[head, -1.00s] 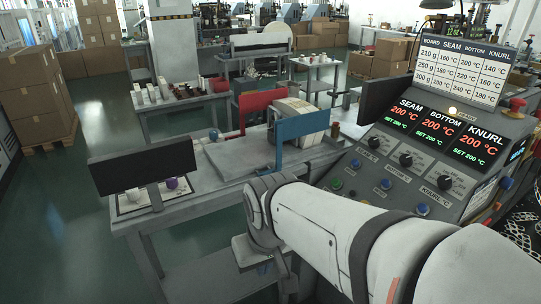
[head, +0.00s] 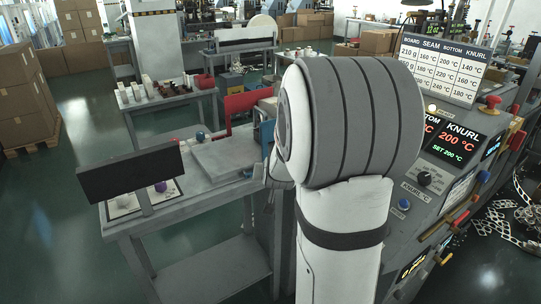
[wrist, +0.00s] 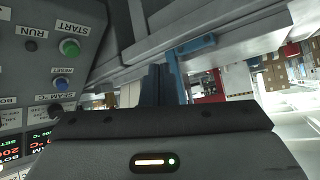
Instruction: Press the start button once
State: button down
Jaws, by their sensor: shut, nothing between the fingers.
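The green start button (wrist: 69,47) shows in the wrist view at upper left, on a grey panel under a START label. A dark RUN button or lamp (wrist: 30,46) is beside it, and a blue reset button (wrist: 60,83) is near it. My gripper (wrist: 153,80) is in the middle of the wrist view, its dark fingers shut and empty. It is apart from the start button, off to its right in the picture. In the head view my arm hides the start button and the gripper.
The control panel (head: 408,222) stands at right in the head view, with knobs, a blue button and red temperature displays. A red mushroom button (head: 489,102) sits on top. A grey table (head: 118,226) with a dark screen (head: 130,174) is at left. A blue board (wrist: 192,46) is near the fingers.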

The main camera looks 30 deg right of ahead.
jog(key=w+d+m+h, duration=0.1)
jog(key=d+h, duration=0.1)
jog(key=d, duration=0.4)
jog(key=w+d+f+m+h+p, duration=0.1)
jog(key=d+m+h, duration=0.1)
jog(key=d, duration=0.5)
jog(key=shift+d+f+t+h, duration=0.25)
jog(key=shift+t+h, duration=0.15)
jog(key=d+f+b, duration=0.1)
jog(key=f, duration=0.1)
jog(key=d+f+b, duration=0.3)
jog(key=f, duration=0.1)
jog(key=shift+w+d+f, duration=0.15)
jog(key=shift+w+f, duration=0.05)
jog(key=shift+f, duration=0.1)
jog(key=shift+d+f+b, duration=0.3)
jog(key=shift+d+b, duration=0.1)
jog(key=shift+b, duration=0.3)
jog(key=shift+f, duration=0.1)
dwell(0.4)
jog(key=shift+d+f+b, duration=0.25)
jog(key=shift+b, duration=0.45)
